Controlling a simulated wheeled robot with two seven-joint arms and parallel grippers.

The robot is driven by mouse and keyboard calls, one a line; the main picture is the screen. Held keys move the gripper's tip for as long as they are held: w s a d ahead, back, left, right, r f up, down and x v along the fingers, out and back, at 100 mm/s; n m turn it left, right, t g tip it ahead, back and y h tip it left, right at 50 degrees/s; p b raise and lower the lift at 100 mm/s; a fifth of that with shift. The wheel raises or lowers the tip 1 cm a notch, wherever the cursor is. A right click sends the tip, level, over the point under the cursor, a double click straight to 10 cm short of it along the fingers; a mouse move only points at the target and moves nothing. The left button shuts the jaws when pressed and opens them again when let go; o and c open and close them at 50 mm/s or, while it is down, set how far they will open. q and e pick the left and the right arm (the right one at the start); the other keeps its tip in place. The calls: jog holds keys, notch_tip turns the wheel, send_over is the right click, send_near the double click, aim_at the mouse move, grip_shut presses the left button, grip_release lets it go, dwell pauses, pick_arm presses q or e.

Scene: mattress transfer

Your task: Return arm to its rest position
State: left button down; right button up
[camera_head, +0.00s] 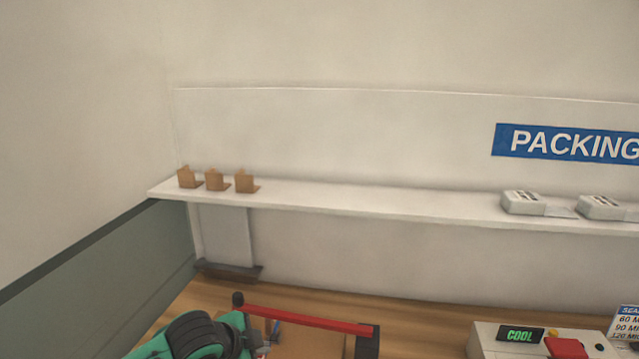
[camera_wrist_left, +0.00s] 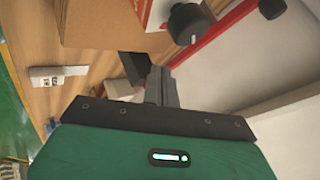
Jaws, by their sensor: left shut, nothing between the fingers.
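My left arm comes in at the bottom left of the head view, green with a black joint. Its gripper (camera_head: 263,344) is at the bottom edge, beside the left end of a red bar (camera_head: 310,319) with black ends. In the left wrist view the gripper's dark fingers (camera_wrist_left: 152,80) are together with nothing between them. A brown cardboard box (camera_wrist_left: 100,22) is just beyond the fingers, and the red bar (camera_wrist_left: 228,32) runs to the right of it. My right gripper is not in view.
A white wall shelf (camera_head: 370,199) holds several brown cardboard pieces (camera_head: 215,180) and white packs (camera_head: 523,202). A white machine (camera_head: 490,343) with a lit COOL display and red button stands at the bottom right on the wooden table (camera_head: 420,325). The space above the table looks free.

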pick_arm(q)
jog(key=s+f+n, duration=0.6)
jog(key=s+f, duration=0.3)
jog(key=s, duration=0.5)
jog(key=s+a+f+n+g+y, duration=0.2)
jog(key=s+a+f+n, duration=0.25)
jog(key=s, duration=0.45)
jog(key=s+a+f+n+g+y, duration=0.2)
jog(key=s+a+f+n, duration=0.15)
jog(key=s+a, duration=0.4)
notch_tip(320, 180, down, 31)
jog(key=s+d+g, duration=0.1)
jog(key=s, duration=0.2)
jog(key=s+a+f+g, duration=0.1)
jog(key=s+a+f, duration=0.2)
jog(key=s+f, duration=1.5)
jog(key=shift+s+f+y, duration=0.3)
jog(key=shift+f, duration=0.4)
